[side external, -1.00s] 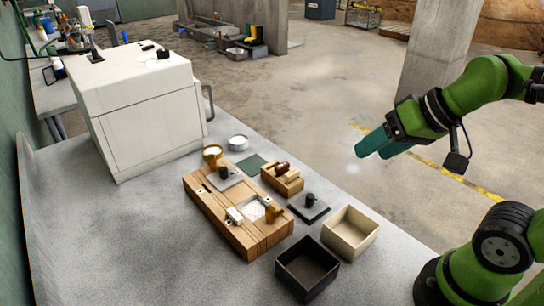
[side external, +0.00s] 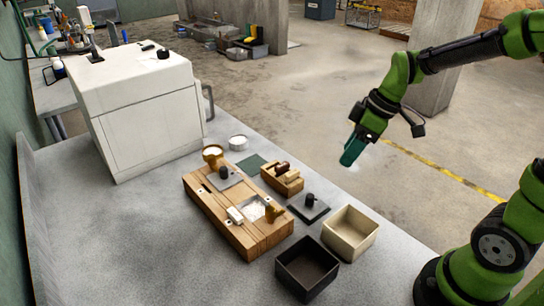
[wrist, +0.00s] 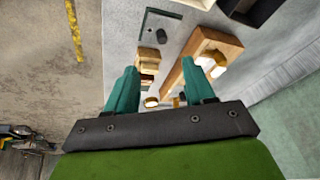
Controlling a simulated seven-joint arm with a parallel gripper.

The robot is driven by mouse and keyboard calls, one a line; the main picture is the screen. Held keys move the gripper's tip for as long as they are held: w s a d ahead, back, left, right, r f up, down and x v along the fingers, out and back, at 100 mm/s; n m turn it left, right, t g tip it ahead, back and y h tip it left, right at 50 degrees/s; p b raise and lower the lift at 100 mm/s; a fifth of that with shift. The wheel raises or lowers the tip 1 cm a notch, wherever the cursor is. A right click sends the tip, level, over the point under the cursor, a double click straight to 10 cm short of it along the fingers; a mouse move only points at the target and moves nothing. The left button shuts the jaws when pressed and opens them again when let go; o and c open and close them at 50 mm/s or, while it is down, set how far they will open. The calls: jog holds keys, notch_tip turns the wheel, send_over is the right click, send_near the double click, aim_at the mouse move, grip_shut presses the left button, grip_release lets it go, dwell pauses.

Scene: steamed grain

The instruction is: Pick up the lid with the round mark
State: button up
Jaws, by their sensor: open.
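A dark flat lid with a black knob (side external: 310,201) lies on the table to the right of the wooden block (side external: 228,228); it also shows near the top of the wrist view (wrist: 157,38). A grey lid with a black knob (side external: 224,174) rests on the far end of the block. I cannot make out a round mark on either lid. White grain (side external: 250,210) shows in an uncovered opening of the block. My gripper (side external: 350,160) is open and empty, raised to the right of the lids; its teal fingers frame the wrist view (wrist: 159,68).
A cream box (side external: 350,232) and a black box (side external: 307,270) stand at the near right. A small wooden box (side external: 283,180), green mat (side external: 251,165), golden cup (side external: 212,155) and white dish (side external: 238,142) stand farther back. A large white machine (side external: 140,110) occupies the far left.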

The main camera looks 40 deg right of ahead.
jog(key=n, duration=0.3)
send_over(312, 196)
jog(key=s+d, duration=0.2)
notch_tip(312, 196, down, 9)
jog(key=shift+f, duration=0.2)
jog(key=shift+w+x, duration=0.2)
jog(key=shift+x, duration=2.9)
jog(key=shift+r, duration=0.1)
grip_shut()
